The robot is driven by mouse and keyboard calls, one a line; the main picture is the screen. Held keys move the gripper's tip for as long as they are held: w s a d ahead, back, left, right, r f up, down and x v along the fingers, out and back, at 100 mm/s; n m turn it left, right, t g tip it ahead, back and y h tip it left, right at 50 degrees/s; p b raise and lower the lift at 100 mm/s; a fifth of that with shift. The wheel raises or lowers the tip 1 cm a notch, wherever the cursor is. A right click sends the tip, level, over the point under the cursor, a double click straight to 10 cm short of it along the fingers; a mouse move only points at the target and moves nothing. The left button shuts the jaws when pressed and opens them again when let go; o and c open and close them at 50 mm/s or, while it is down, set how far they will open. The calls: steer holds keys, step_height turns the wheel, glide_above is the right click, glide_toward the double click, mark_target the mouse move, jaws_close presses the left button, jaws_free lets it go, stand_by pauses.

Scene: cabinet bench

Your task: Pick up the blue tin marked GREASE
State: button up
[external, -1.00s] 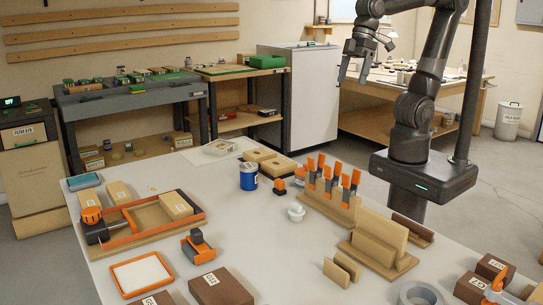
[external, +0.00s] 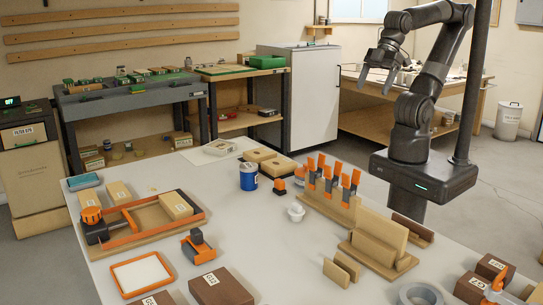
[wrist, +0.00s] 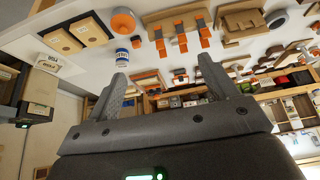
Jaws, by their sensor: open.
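The blue tin (external: 248,176) stands upright on the white bench, left of the orange-handled tools; its lettering is too small to read in the external view. In the wrist view a small blue and white tin (wrist: 122,55) shows near the upper left, beyond my left finger. My gripper (external: 378,74) is open and empty, raised high above and to the right of the tin, well apart from it. Its two spread fingers also show in the wrist view (wrist: 165,85).
A rack with orange-handled tools (external: 330,205) stands right of the tin. An orange-edged tray (external: 150,221) is at left. The bench's middle is clear.

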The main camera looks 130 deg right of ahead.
steer(key=m+g+h, duration=0.1)
steer(key=m+g, duration=0.2)
steer(key=m, duration=0.1)
glide_above(247, 177)
steer(key=s+d, duration=0.1)
steer(key=s, duration=0.4)
steer(key=s+x, duration=0.1)
steer(key=x, duration=0.5)
steer(key=s+x, duration=0.1)
steer(key=x, duration=0.5)
steer(key=s+a+f+x, duration=0.1)
steer(key=s+x, duration=0.1)
steer(key=x, duration=0.5)
steer(key=shift+s+a, duration=0.1)
steer(key=x, duration=0.5)
steer(key=shift+f, duration=0.15)
steer(key=shift+w+x, duration=0.25)
steer(key=shift+x, duration=1.2)
steer(key=shift+w+x, duration=0.25)
steer(key=shift+x, duration=1.25)
steer(key=shift+c, duration=0.6)
